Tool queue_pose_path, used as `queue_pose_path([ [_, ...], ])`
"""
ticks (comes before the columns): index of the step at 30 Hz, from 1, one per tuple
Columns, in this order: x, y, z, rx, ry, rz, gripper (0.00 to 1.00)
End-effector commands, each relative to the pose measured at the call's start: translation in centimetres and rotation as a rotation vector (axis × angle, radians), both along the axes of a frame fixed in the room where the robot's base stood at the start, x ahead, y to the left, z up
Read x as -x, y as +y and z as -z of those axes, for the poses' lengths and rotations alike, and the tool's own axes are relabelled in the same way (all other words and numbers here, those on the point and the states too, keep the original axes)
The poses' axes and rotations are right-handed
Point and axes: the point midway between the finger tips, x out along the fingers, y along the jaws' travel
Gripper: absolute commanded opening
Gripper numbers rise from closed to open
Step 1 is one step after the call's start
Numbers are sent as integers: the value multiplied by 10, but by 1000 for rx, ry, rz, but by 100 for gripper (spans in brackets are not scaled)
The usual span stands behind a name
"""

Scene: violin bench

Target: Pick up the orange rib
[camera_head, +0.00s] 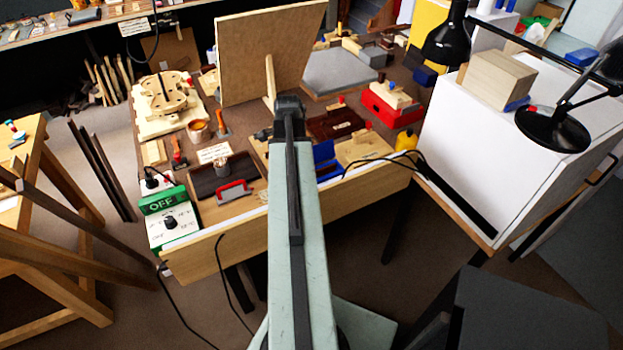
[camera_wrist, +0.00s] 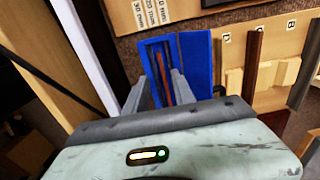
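In the wrist view, a thin orange-red strip (camera_wrist: 161,70), which looks like the orange rib, lies inside an open blue case (camera_wrist: 197,62). My gripper (camera_wrist: 160,78) is open, with its two grey fingers apart on either side of the strip in the picture. Whether either finger touches the strip or the case, I cannot tell. In the head view, the blue case (camera_head: 327,161) sits on the bench just right of my arm. The strip cannot be made out there, and my arm hides the fingertips.
A wooden board with letter labels (camera_wrist: 233,52) and a dark brown strip (camera_wrist: 253,62) lie right of the case. A large tilted panel (camera_head: 262,52) stands behind my arm. A green switch box (camera_head: 166,215) and red-handled tool (camera_head: 233,190) are left. A white cabinet (camera_head: 500,150) is right.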

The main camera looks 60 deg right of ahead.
Motion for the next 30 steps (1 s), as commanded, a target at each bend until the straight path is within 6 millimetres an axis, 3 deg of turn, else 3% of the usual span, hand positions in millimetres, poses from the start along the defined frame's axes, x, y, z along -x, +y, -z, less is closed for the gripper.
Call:
queue_pose_path([
  [1, -1, -1, 16, 0, 0, 0, 31],
  [3, -3, -2, 29, 0, 0, -1, 31],
  [7, -3, -2, 45, 0, 0, -1, 31],
  [14, -3, -2, 42, 0, 0, -1, 31],
  [18, -3, -2, 42, 0, 0, -1, 0],
  [30, -3, -2, 38, 0, 0, -1, 0],
])
